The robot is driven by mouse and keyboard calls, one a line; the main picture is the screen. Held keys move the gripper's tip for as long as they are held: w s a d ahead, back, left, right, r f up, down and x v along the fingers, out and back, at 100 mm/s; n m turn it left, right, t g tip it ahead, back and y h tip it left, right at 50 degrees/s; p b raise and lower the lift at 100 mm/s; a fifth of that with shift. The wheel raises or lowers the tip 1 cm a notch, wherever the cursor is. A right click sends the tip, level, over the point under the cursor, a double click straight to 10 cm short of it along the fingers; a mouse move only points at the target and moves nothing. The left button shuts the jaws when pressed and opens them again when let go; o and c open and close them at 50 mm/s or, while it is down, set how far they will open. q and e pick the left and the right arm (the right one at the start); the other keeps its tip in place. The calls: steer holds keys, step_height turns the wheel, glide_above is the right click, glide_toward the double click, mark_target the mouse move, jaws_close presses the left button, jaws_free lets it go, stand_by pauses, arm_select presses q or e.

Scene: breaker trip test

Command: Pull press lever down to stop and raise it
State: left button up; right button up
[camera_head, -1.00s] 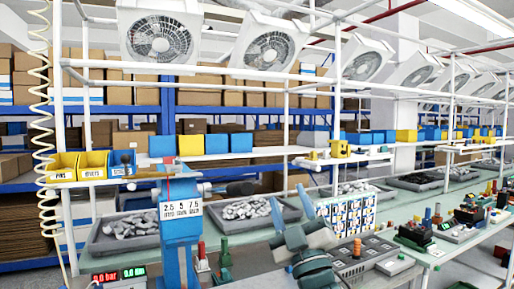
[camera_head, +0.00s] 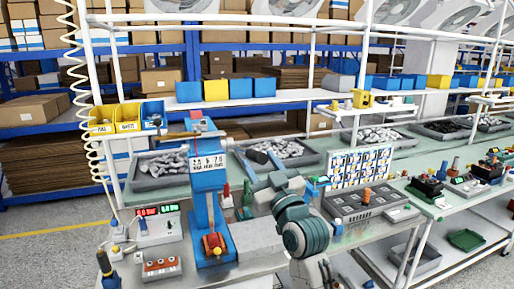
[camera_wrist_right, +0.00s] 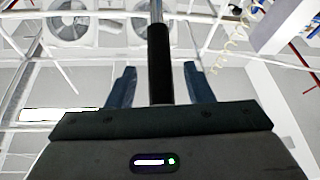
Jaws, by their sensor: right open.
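The blue press (camera_head: 207,205) stands upright at the bench's front left, with a white scale plate near its top. Its lever, with a black grip (camera_head: 236,134), sticks out to the right from the press head. In the right wrist view the black grip (camera_wrist_right: 159,65) lies between the two fingers, with bare metal rod beyond it. My right gripper (camera_head: 257,160) is just below and right of the grip in the head view. Its fingers (camera_wrist_right: 160,75) are apart, with gaps on both sides of the grip. My left gripper is not in view.
A red and green display box (camera_head: 158,226) stands left of the press. Grey trays of metal parts (camera_head: 160,183) lie behind. A grey slotted block (camera_head: 365,205) and a panel of cards (camera_head: 360,168) are to the right. Yellow bins (camera_head: 127,118) sit on a shelf at left.

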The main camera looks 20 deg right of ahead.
steer(key=shift+p+x, duration=0.35)
steer(key=shift+x, duration=0.8)
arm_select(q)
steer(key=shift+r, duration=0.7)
arm_select(e)
steer(key=shift+w, duration=0.35)
